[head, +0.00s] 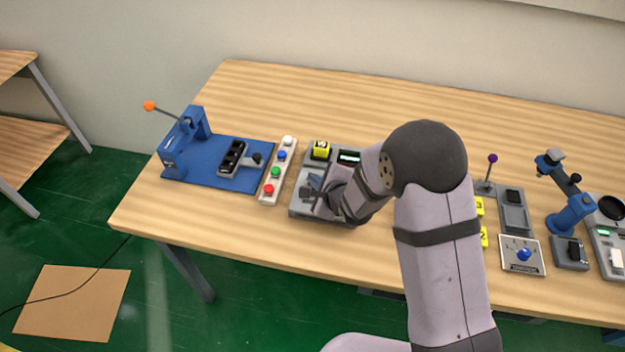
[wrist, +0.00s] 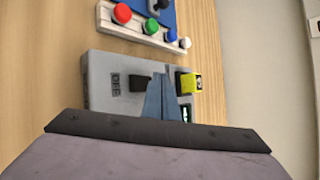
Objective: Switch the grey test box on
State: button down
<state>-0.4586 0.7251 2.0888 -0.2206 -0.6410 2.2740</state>
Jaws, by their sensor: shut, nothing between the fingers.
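The grey test box (head: 296,209) stands on the table left of my arm in the head view, with a yellow block (head: 321,150) and a green-lit display (head: 349,157) at its far side. In the wrist view the box (wrist: 100,68) shows a black switch-like part (wrist: 139,82), a small marked panel (wrist: 115,85) and the yellow block (wrist: 188,83). My gripper (wrist: 161,78) is shut and empty, its fingers over the box between the black part and the yellow block. It also shows over the box in the head view (head: 320,207). Whether it touches the box I cannot tell.
A white strip with coloured buttons (head: 277,174) stands close left of the box, and a blue fixture (head: 222,178) lies beyond it. Right of my arm are a lever (head: 491,172), a blue-knob panel (head: 523,255) and a blue stand (head: 570,215). The table's back is clear.

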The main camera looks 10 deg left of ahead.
jog(key=shift+s+r+p, duration=0.1)
jog(key=shift+r+p, duration=0.2)
jog(key=shift+r, duration=0.3)
jog(key=shift+s+r+p, duration=0.25)
jog(key=shift+r+p, duration=0.8)
jog(key=shift+r, duration=0.2)
jog(key=shift+s+r+p, duration=0.25)
jog(key=shift+r+p, duration=0.8)
jog(key=shift+r, duration=0.15)
jog(key=s+d+r+n+g+h, duration=0.1)
jog(key=s+d+n+g+h, duration=0.2)
jog(key=d, duration=0.6)
jog(key=s+d+r+n+h, duration=0.1)
jog(key=s+d+n+h, duration=0.1)
jog(key=s+d+n, duration=0.5)
jog(key=s+d+r+n+g+h, duration=0.1)
jog(key=s+d+r+n+g, duration=0.2)
jog(key=s+d+n+g, duration=0.3)
jog(key=s+d+n, duration=0.2)
jog(key=s+d, duration=0.3)
jog(key=s, duration=0.4)
jog(key=shift+s+d+r, duration=0.15)
jog(key=shift+s+d, duration=0.05)
jog(key=shift+d, duration=0.15)
